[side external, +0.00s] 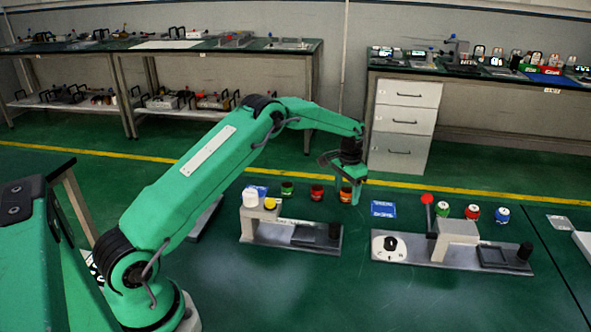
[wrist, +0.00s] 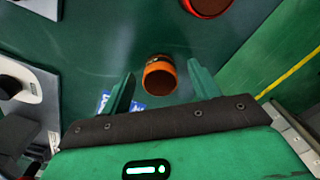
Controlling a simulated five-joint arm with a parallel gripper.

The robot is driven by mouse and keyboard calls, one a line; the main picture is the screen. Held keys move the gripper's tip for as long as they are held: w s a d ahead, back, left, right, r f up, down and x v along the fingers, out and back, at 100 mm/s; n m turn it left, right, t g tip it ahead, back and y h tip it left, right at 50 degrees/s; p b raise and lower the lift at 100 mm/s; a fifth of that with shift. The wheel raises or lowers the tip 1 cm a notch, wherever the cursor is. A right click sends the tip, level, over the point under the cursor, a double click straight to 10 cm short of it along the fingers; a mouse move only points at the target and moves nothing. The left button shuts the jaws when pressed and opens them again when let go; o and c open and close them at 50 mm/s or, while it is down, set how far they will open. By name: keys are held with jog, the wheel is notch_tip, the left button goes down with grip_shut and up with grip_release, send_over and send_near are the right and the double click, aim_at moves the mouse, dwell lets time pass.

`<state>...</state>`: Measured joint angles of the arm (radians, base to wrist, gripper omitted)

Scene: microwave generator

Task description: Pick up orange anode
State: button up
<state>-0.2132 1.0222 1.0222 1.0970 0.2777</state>
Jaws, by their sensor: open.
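The orange anode (wrist: 160,78) is a short orange cylinder with a dark band. In the wrist view it stands on the green table, between and just beyond the tips of my open gripper (wrist: 160,85). It touches neither finger there. In the side view the orange anode (side external: 346,195) is at the right end of a row of small cylinders, partly hidden by my gripper (side external: 356,190), which points down close to it. My gripper holds nothing.
A red cylinder (side external: 317,192) and a green one (side external: 287,188) stand left of the anode. A grey fixture (side external: 290,236) lies in front, and another fixture (side external: 455,250) with a red-topped lever (side external: 428,205) is to the right. A blue card (side external: 383,208) lies nearby.

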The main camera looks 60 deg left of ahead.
aim_at(347, 190)
jog(key=shift+f, duration=0.1)
dwell(0.4)
jog(key=c, duration=1.2)
jog(key=shift+r, duration=0.65)
notch_tip(347, 190, up, 3)
jog(key=shift+r, duration=0.1)
jog(key=s+d+r, duration=0.3)
jog(key=d+r, duration=0.3)
jog(key=d, duration=0.5)
jog(key=shift+s+r, duration=0.3)
jog(key=shift+s, duration=0.05)
